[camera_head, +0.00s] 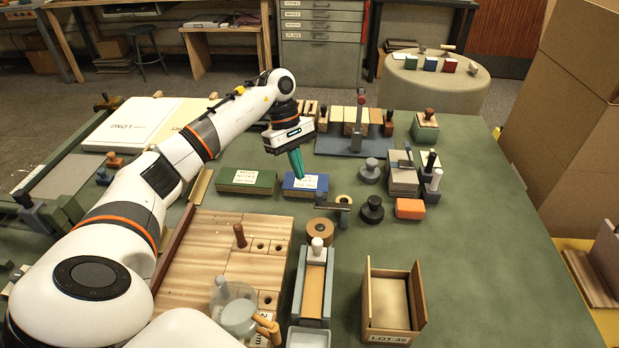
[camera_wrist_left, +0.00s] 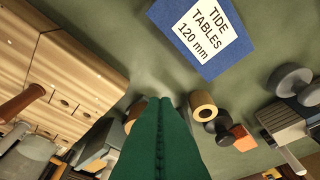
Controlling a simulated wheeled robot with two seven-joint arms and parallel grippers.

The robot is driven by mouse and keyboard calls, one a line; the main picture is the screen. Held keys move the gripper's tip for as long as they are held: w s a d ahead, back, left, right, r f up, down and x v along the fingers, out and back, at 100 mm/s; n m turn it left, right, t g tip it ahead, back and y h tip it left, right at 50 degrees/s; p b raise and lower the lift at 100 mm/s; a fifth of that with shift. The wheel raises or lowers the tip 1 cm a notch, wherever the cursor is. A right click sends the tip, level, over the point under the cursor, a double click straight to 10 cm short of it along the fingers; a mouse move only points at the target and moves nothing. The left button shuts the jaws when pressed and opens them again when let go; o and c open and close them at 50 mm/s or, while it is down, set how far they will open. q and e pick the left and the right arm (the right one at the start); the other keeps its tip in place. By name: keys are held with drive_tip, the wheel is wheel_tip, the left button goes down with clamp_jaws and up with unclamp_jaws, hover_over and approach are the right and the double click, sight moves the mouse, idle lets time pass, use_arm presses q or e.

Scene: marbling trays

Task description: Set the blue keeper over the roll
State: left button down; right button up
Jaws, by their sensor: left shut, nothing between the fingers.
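A blue block (camera_head: 292,190) lies flat on the green table; its white label reads "TIDE TABLES 120 mm" in the left wrist view (camera_wrist_left: 166,18). I cannot tell whether it is the keeper. A tan roll with a hole (camera_head: 344,198) is right of it, also in the left wrist view (camera_wrist_left: 203,106). A wider brown roll (camera_head: 320,229) is nearer; its edge shows in the left wrist view (camera_wrist_left: 135,116). My left gripper (camera_head: 299,174), with teal fingers, is shut and empty, seemingly above the blue block. Its fingertips also show in the left wrist view (camera_wrist_left: 160,100). My right gripper is out of view.
A green labelled block (camera_head: 247,189) is left of the blue one. A dark bar (camera_head: 332,208) lies between the rolls. Dark knobs (camera_head: 372,210) and an orange block (camera_head: 410,208) stand right. A wooden board (camera_head: 205,250) and open box (camera_head: 420,310) are nearer. The table's right side is clear.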

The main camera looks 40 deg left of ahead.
use_arm(q)
drive_tip(key=d, duration=0.1)
drive_tip(key=d+p, duration=0.1)
drive_tip(key=s+d+f, duration=0.1)
drive_tip(key=d, duration=0.1)
drive_tip(key=shift+d, duration=0.1)
drive_tip(key=shift+s, duration=0.15)
drive_tip(key=shift+s+n, duration=0.2)
drive_tip(key=shift+n, duration=0.1)
